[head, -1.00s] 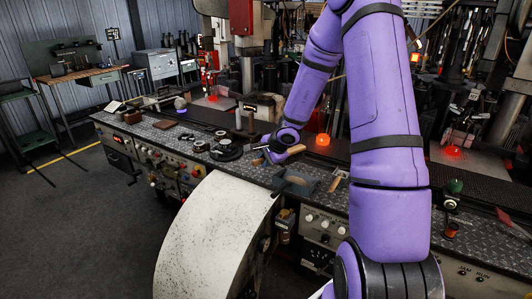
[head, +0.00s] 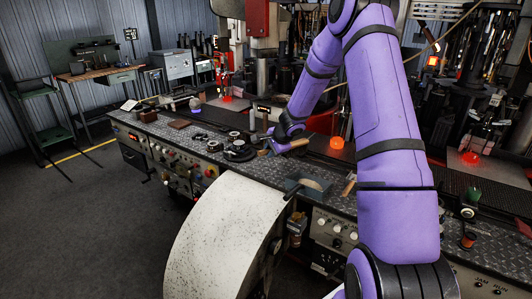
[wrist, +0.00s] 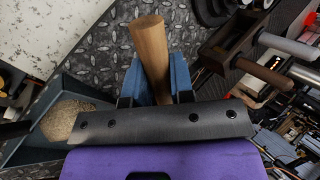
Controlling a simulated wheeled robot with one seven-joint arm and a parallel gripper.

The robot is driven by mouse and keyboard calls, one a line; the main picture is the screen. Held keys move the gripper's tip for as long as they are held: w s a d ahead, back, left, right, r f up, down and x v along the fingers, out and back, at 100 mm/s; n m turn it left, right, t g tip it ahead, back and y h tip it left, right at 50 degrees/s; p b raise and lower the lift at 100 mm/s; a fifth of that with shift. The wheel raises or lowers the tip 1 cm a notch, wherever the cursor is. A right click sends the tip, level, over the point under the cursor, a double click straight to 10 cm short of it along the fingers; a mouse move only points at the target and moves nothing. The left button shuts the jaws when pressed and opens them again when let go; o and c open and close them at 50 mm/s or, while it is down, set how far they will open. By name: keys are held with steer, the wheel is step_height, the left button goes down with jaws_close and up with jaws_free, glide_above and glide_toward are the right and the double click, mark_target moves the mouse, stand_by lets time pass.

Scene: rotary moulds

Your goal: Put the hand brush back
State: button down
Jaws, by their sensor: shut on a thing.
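My gripper (head: 278,146) is over the bench's metal top, left of and beyond the grey-blue tray (head: 296,186). In the wrist view its blue fingers (wrist: 155,82) are shut on a round wooden handle, which I take as the hand brush (wrist: 150,45). The handle sticks out past the fingers; its other end is hidden behind the black plate of my gripper. In the head view the brush (head: 293,145) shows as a light wooden bar. The tray also shows in the wrist view (wrist: 28,118), with tan, grainy stuff in it.
A dark round mould part (head: 238,151) stands on the bench just left of my gripper. A wooden-handled tool (head: 349,187) lies right of the tray. A large pale curved guard (head: 222,235) stands in front. Glowing red lamps (head: 337,143) line the machine behind.

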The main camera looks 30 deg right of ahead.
steer(key=shift+w+d+f, duration=0.35)
steer(key=shift+w+f, duration=0.35)
steer(key=shift+w, duration=0.35)
steer(key=shift+w+d+f, duration=0.3)
steer(key=shift+w+f, duration=0.35)
steer(key=shift+w, duration=0.45)
steer(key=shift+w+d+f, duration=0.35)
steer(key=shift+w+f, duration=0.35)
steer(key=shift+w, duration=0.35)
steer(key=shift+f, duration=0.5)
steer(key=c, duration=1)
jaws_free()
